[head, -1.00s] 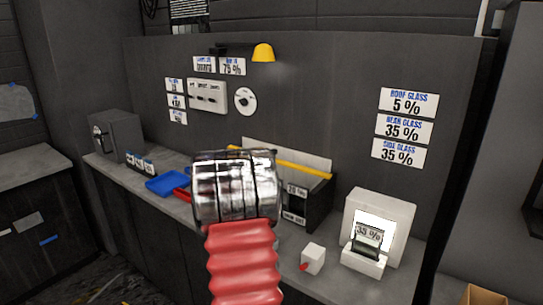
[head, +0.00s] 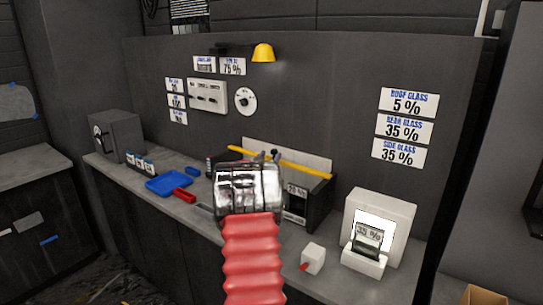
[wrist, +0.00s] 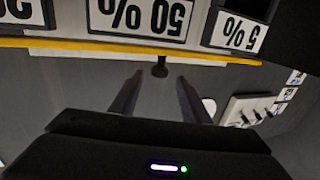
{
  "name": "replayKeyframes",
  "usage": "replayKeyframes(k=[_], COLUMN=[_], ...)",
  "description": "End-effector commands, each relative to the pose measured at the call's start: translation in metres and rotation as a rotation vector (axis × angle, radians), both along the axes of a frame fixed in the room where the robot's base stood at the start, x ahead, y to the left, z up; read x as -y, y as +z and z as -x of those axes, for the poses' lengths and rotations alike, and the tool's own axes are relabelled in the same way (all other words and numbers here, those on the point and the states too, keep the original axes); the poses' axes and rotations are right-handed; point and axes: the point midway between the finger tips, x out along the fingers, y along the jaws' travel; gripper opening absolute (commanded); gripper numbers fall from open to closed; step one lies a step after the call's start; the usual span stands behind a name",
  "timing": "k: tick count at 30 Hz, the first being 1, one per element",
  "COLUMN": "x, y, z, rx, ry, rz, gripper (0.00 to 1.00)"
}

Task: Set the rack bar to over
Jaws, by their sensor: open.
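The rack bar (head: 302,171) is a yellow bar running along the upper part of the black rack (head: 320,202) on the bench. My arm hides part of the rack. In the wrist view the yellow bar (wrist: 60,43) crosses near the top, with a dark knob (wrist: 160,69) below it in the picture. My gripper (wrist: 160,80) is open, with one finger on each side of the knob's line. Contact with the knob cannot be told. In the head view my gripper (head: 265,155) is at the bar, its fingers small and dark.
Upside-down percentage cards (wrist: 140,15) show behind the bar in the wrist view. A blue tray (head: 167,184) and a red block (head: 184,195) lie left on the bench. A white box (head: 313,258) and a white lit stand (head: 398,215) are at right. A yellow lamp (head: 263,52) hangs above.

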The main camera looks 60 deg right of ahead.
Motion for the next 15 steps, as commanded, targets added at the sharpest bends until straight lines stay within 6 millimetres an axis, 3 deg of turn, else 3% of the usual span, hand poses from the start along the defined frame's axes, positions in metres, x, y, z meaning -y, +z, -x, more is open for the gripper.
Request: replayKeyframes(k=[7, 15], x=[0.023, 0.03], y=[0.0, 0.0], z=[-0.003, -0.004], rx=[0.001, 0.0], ry=[-0.002, -0.002], rz=[0.0, 0.0], gripper=[0.42, 0.42])
